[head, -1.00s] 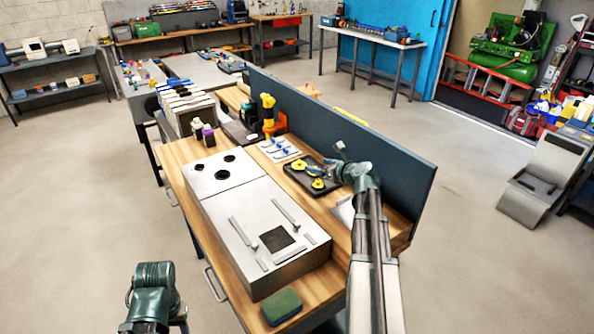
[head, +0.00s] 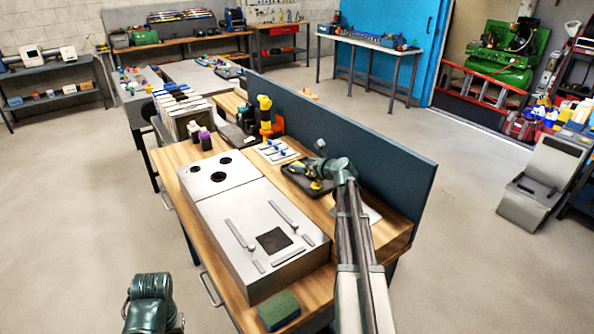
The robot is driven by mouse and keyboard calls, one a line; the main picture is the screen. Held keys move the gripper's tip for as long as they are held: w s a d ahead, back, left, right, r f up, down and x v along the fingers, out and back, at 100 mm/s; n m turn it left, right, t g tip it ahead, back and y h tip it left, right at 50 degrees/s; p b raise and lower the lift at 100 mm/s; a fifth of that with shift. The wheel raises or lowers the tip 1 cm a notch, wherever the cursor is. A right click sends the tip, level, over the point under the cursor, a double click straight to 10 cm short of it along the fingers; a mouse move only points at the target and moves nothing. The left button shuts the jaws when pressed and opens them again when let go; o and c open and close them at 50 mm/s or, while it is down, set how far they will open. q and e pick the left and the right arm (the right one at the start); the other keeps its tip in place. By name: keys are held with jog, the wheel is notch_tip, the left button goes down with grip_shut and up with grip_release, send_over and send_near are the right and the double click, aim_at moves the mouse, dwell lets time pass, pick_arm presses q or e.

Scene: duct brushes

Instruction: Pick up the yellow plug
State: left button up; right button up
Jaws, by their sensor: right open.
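The black tray (head: 300,182) lies on the wooden bench by the blue-grey divider. A yellow plug (head: 316,185) shows at the tray's right part, just below my right gripper. More yellow (head: 298,168) shows farther left on the tray, partly covered by the gripper. My right gripper (head: 308,170) is open over the tray and low, with its fingers small and hard to make out. I cannot tell whether it touches a plug. Of my left arm only a green joint shows at the bottom left; its gripper is out of sight.
A large grey metal box (head: 245,225) with round holes and a square opening fills the bench's left side. A white plate with blue parts (head: 277,151) lies beyond the tray. The divider (head: 375,170) runs close along the right. A green sponge (head: 280,310) lies in front.

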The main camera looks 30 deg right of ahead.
aim_at(297, 163)
jog(key=b+x, duration=0.2)
jog(key=x, duration=0.3)
jog(key=shift+f, duration=0.25)
jog(key=shift+a, duration=0.1)
jog(key=shift+s+a, duration=0.1)
jog(key=shift+s, duration=0.05)
grip_shut()
